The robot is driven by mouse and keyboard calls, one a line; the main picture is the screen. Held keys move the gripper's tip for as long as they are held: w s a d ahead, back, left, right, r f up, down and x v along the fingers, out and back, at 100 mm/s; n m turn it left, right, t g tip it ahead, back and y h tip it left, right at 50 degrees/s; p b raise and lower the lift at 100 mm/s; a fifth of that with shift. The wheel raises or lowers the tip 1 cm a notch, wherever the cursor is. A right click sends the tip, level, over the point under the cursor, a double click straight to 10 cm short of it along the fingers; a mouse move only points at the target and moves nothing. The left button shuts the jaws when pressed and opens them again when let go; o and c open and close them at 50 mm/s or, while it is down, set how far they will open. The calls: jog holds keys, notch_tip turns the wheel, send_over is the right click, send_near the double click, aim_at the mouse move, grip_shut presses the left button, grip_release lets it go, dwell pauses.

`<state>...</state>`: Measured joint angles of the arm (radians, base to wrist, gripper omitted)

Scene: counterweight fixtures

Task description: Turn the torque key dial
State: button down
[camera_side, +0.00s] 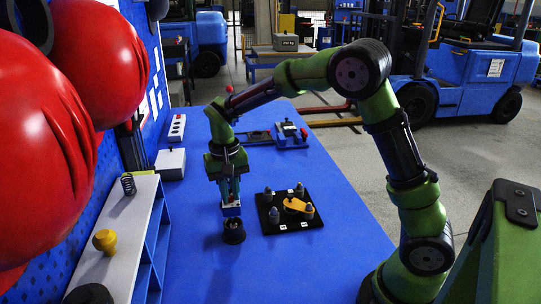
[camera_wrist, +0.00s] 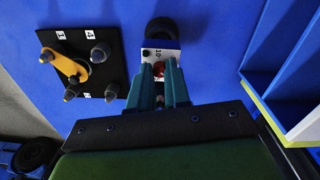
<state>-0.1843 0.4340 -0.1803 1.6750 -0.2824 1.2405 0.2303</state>
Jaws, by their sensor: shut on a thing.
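My gripper (camera_side: 230,199) points down over the blue table, left of the black board. Its fingers (camera_wrist: 160,88) are shut on a small block (camera_wrist: 162,57) with a white face marked "10" and a red knob. A dark round piece (camera_side: 233,232) is directly below the block, and it also shows beyond the block in the wrist view (camera_wrist: 163,28). I cannot tell whether they touch. The square black board (camera_side: 272,227) carries a yellow pointer (camera_side: 295,205), several grey posts and small white labels. I cannot tell which piece is the torque key dial.
A white-topped blue shelf (camera_side: 122,235) with a spring and a yellow knob stands at the left. A white box (camera_side: 171,163) and a blue fixture (camera_side: 291,136) stand farther back. The table (camera_side: 320,270) is clear in front of the board.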

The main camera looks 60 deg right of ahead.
aim_at(231, 199)
jog(key=c, duration=1.1)
grip_release()
jog(key=r, duration=1.7)
jog(key=shift+w+a, duration=0.1)
jog(key=shift+a, duration=0.1)
jog(key=shift+f, duration=0.1)
jog(key=s+f+n+t, duration=0.1)
jog(key=s+t, duration=0.1)
jog(key=s, duration=0.4)
jog(key=s+a+f+t+y, duration=0.1)
jog(key=s+f+t, duration=0.1)
jog(key=s, duration=0.5)
jog(key=s+f+n+t+y, duration=0.1)
jog(key=s+t, duration=0.2)
jog(key=s, duration=0.3)
jog(key=shift+s+a+f+n, duration=0.2)
jog(key=shift+s+f+n, duration=0.1)
jog(key=shift+s, duration=0.1)
